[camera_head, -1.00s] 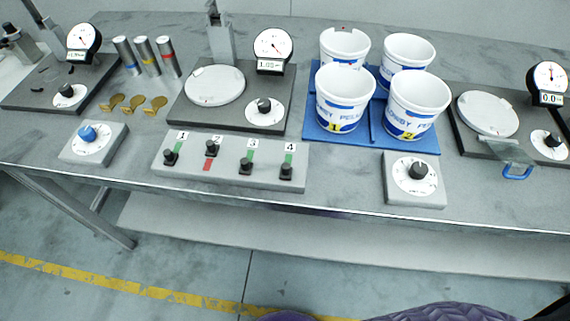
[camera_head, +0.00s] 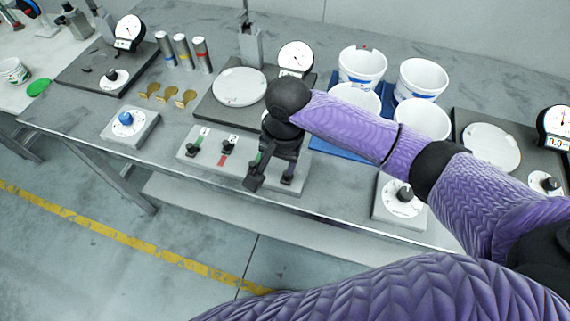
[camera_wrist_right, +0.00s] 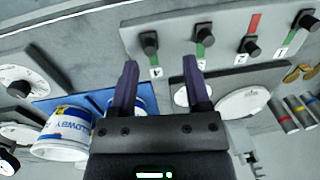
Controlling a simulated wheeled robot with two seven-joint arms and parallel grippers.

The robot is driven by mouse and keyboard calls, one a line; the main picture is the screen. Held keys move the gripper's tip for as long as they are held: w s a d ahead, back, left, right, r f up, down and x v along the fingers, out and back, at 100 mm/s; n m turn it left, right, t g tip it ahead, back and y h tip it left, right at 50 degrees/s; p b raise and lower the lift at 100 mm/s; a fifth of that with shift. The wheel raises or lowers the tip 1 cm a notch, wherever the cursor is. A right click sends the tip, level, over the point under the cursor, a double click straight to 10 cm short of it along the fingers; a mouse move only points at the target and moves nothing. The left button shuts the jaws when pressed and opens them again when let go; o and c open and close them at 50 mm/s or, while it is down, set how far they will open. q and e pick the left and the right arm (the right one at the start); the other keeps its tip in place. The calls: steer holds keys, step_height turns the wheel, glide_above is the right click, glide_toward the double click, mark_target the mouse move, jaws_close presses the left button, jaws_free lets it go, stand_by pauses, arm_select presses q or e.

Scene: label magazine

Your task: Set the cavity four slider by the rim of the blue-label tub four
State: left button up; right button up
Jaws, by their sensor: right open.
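The slider panel (camera_head: 215,168) lies on the bench. My right gripper (camera_head: 270,175) is open and empty over the panel's right end. In the wrist view its fingers (camera_wrist_right: 160,65) point at the panel, apart from the knob. Four white tubs with blue labels stand on blue mats: back left (camera_head: 362,65), back right (camera_head: 422,76), front left (camera_head: 354,96), front right (camera_head: 424,118). My arm partly covers the front ones; which is tub four I cannot tell.
Sliders one (camera_head: 193,150) and three are on green strips; slider two (camera_head: 228,147) is beside red. A dial box (camera_head: 398,202) stands right of the panel, a blue-knob box (camera_head: 130,126) left. Gauge stands (camera_head: 225,108) and brass pieces (camera_head: 168,95) are behind.

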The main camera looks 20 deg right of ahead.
mark_target(287, 176)
steer(key=f+b, duration=0.1)
steer(key=f, duration=0.1)
steer(key=w+d+f+m+b, duration=0.1)
steer(key=f, duration=0.1)
steer(key=d+f+m+h, duration=0.1)
steer(key=f, duration=0.1)
steer(key=shift+w+d+b, duration=0.1)
steer(key=shift+w+b, duration=0.05)
steer(key=shift+b, duration=0.25)
steer(key=shift+f, duration=0.55)
steer(key=shift+c, duration=0.5)
jaws_close()
